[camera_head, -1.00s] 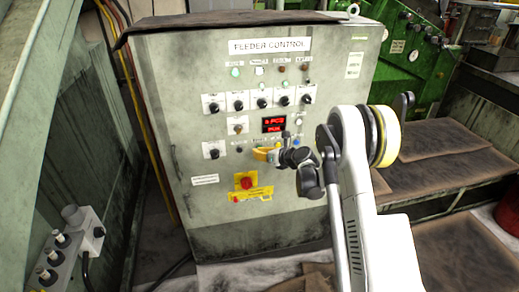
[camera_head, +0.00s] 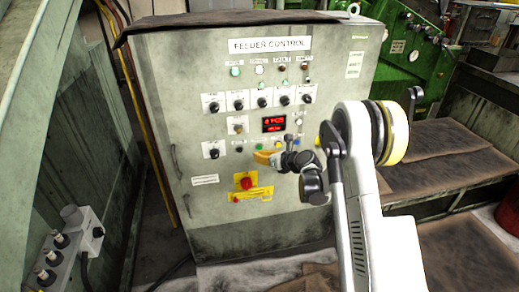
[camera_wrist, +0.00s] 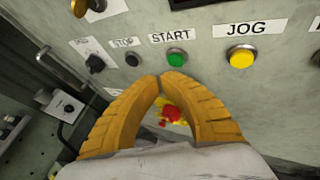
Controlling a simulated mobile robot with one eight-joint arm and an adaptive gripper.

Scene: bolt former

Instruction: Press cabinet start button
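The feeder control cabinet (camera_head: 160,90) stands upright in the middle of the head view. Its green START button (camera_wrist: 177,57) sits under a START label in the wrist view, between the black STOP button (camera_wrist: 132,59) and the yellow JOG button (camera_wrist: 241,56). The START button also shows in the head view (camera_head: 259,146), just above my gripper (camera_head: 262,157). In the wrist view my gripper's orange fingers (camera_wrist: 159,77) meet at the tips with nothing held between them. The tips appear just below START in the picture; a gap to the panel is hard to judge.
A red emergency stop (camera_head: 246,183) on a yellow plate is lower on the cabinet. Black knobs (camera_head: 238,104) and a red display (camera_head: 273,124) are above. A grey switch box (camera_head: 70,245) is at lower left. A green machine (camera_head: 415,55) stands behind at right.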

